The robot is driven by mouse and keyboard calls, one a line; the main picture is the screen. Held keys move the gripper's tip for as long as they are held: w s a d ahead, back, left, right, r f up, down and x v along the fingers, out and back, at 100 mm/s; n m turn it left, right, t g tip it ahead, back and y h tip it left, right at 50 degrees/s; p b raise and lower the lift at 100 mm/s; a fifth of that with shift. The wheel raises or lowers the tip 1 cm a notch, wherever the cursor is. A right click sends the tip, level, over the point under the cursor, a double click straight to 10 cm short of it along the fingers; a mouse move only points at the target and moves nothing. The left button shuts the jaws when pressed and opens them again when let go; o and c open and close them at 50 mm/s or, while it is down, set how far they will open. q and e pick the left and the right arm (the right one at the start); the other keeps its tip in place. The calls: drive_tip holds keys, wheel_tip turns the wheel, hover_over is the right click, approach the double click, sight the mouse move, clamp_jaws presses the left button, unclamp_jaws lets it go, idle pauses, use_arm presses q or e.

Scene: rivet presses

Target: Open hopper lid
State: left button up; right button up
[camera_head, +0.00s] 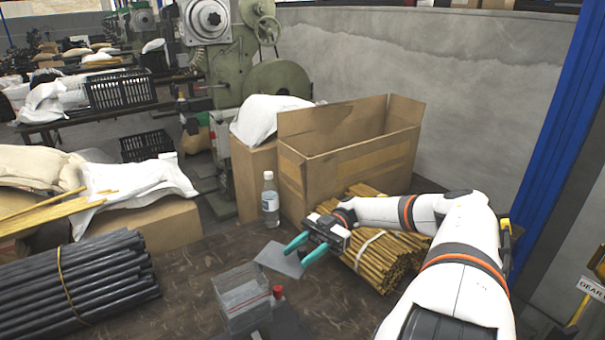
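A clear, see-through box (240,300), which looks like the hopper, stands at the bottom middle of the head view. A flat grey plate (278,262) shows just behind it; I cannot tell whether it is the lid or a separate sheet. A red knob (278,291) sits at the box's right side, above a dark grey base. My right gripper (297,251) has two teal fingers spread apart with nothing between them. It is behind and to the right of the box, by the plate's right edge; I cannot tell whether it touches the plate. My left gripper is not in view.
A bundle of yellow-brown rods (385,262) lies under and beside my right forearm. An open cardboard box (350,165) and a water bottle (269,200) stand behind. A bundle of dark rods (75,285) lies at the left. The brown tabletop (190,275) between is clear.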

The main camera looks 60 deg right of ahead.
drive_tip(key=s+d+b, duration=0.1)
drive_tip(key=d+b, duration=0.3)
drive_tip(key=d, duration=0.3)
drive_tip(key=shift+s+d, duration=0.15)
drive_tip(key=shift+d, duration=0.05)
idle(0.4)
